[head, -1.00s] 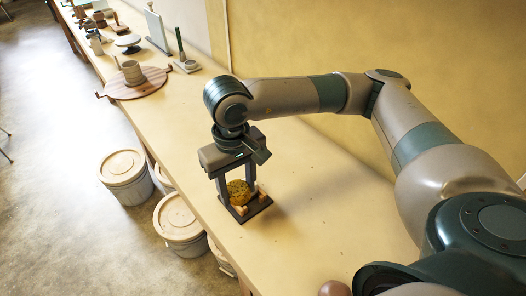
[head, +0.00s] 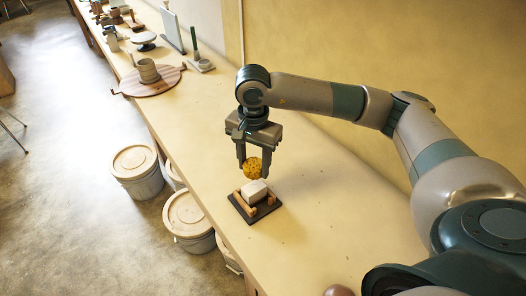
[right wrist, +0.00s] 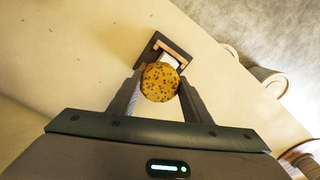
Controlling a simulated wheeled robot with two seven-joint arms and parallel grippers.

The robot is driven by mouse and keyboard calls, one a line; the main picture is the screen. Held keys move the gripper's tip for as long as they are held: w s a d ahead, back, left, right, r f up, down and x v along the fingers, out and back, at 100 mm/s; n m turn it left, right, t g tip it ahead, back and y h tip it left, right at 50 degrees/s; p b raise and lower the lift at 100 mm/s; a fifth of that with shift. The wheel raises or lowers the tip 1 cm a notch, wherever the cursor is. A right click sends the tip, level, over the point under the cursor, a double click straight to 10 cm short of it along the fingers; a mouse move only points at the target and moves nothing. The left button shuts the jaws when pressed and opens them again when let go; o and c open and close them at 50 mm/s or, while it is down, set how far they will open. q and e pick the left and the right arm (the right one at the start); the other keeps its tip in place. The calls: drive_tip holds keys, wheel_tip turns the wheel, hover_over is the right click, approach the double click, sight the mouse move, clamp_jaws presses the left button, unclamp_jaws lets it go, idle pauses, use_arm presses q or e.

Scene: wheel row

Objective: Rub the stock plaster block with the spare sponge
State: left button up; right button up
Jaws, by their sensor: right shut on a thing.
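The sponge (head: 253,168) is yellow, round and dark-speckled. My right gripper (head: 254,170) is shut on it and holds it above and just behind the plaster block, apart from it in the head view. The sponge also shows between the fingers in the right wrist view (right wrist: 160,83). The plaster block (head: 254,191) is white and sits in a dark tray (head: 240,208) with wooden pieces at its sides. In the right wrist view the sponge hides most of the block (right wrist: 169,60). My left gripper is not in view.
The tray stands on a long pale bench (head: 310,215) near its left edge. Lidded buckets (head: 136,170) stand on the floor beside it. Farther back are a round wooden board (head: 165,83) with a pot (head: 148,70) and several tools. The bench around the tray is clear.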

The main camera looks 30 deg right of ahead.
drive_tip(key=d+m, duration=0.1)
drive_tip(key=w+d+m, duration=0.1)
drive_tip(key=m, duration=0.1)
drive_tip(key=w+d+f+m, duration=0.1)
drive_tip(key=d+m, duration=0.1)
drive_tip(key=shift+w+d+f+p, duration=0.1)
drive_tip(key=shift+w+p, duration=0.1)
drive_tip(key=shift+p, duration=0.15)
